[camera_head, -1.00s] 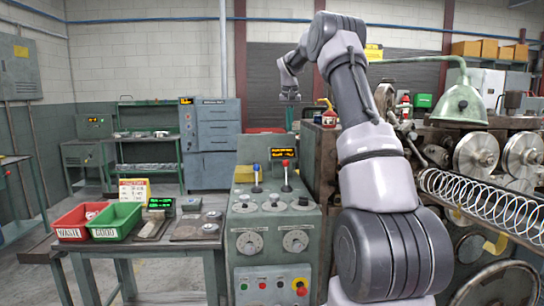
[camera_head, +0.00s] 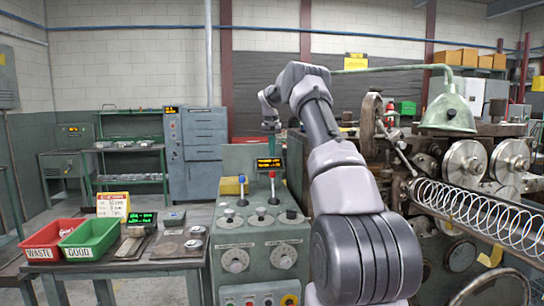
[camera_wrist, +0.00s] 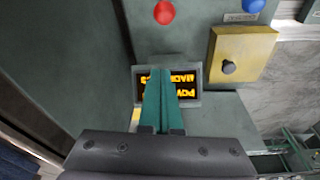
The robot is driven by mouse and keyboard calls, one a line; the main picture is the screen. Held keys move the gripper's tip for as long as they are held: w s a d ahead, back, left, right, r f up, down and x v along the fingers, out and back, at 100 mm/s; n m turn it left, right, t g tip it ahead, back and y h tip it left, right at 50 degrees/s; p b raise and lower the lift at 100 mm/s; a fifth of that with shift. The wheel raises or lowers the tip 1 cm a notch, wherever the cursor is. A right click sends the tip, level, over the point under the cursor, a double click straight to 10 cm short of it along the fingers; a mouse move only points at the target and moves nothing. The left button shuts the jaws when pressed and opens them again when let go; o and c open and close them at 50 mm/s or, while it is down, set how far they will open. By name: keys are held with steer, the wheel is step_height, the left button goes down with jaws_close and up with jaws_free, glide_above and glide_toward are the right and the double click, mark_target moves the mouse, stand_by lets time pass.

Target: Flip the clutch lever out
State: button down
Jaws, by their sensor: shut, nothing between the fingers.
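The control console (camera_head: 262,235) carries two upright levers on its top face. One has a blue knob (camera_head: 241,180) and one has a red knob (camera_head: 272,175); I cannot read which is the clutch lever. In the wrist view the red knob (camera_wrist: 164,12) is at the top centre and the blue knob (camera_wrist: 253,5) at the top right. My gripper (camera_head: 271,126) is above and behind the console. In the wrist view its teal fingers (camera_wrist: 163,85) are shut and empty, in front of the display, apart from both knobs.
A lit display (camera_wrist: 140,88) stands at the console's back. A yellow block (camera_wrist: 243,50) with a dark knob sits beside it. A red bin (camera_head: 43,243) and a green bin (camera_head: 88,240) are on the left bench. The coiler (camera_head: 455,160) with a wire spring (camera_head: 470,203) fills the right.

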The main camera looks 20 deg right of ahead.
mark_target(273, 183)
steer(key=f, duration=0.5)
steer(key=w+d+f, duration=0.1)
steer(key=f, duration=0.1)
steer(key=shift+f, duration=0.35)
steer(key=shift+s+a+f, duration=0.1)
steer(key=shift+s+a, duration=0.05)
steer(key=shift+s+a+r, duration=0.15)
steer(key=shift+s+a, duration=0.25)
steer(key=shift+s, duration=0.4)
steer(key=shift+s+a+r, duration=0.1)
steer(key=shift+s+a, duration=0.3)
steer(key=shift+s, duration=0.35)
steer(key=shift+s+a+r+t, duration=0.1)
steer(key=shift+s+r+t, duration=0.1)
steer(key=shift+s+t, duration=0.15)
